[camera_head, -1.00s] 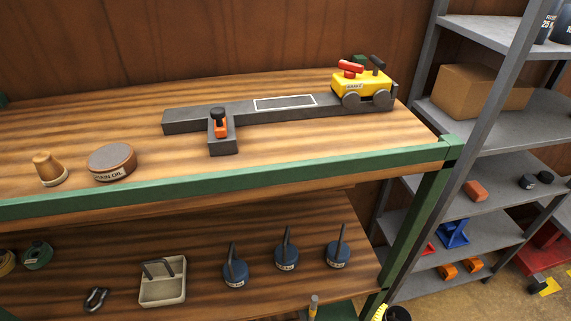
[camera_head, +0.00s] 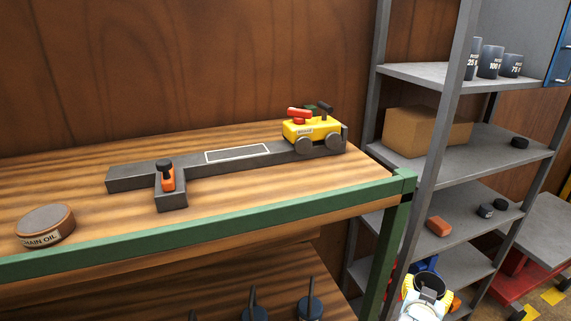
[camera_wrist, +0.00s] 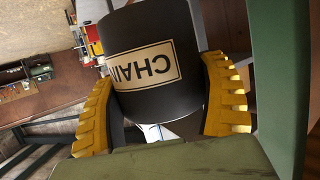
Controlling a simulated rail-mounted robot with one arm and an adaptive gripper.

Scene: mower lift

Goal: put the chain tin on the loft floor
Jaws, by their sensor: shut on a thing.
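The chain tin (camera_wrist: 190,38) is a black cylinder with a cream label reading "CHAIN", upside down in the wrist view. My gripper (camera_wrist: 157,72) has its yellow ridged fingers closed on both sides of the tin. I cannot tell which surface is the loft floor.
The green-edged bench (camera_head: 240,233) holds a yellow toy-like vehicle (camera_head: 310,132) on a dark rail (camera_head: 130,178), an orange-and-black piece (camera_head: 167,178) and a chain oil can (camera_head: 45,225). Grey shelves (camera_head: 420,76) at right hold a cardboard box (camera_head: 412,132) and several cups. A green surface (camera_wrist: 215,158) fills the wrist view's bottom.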

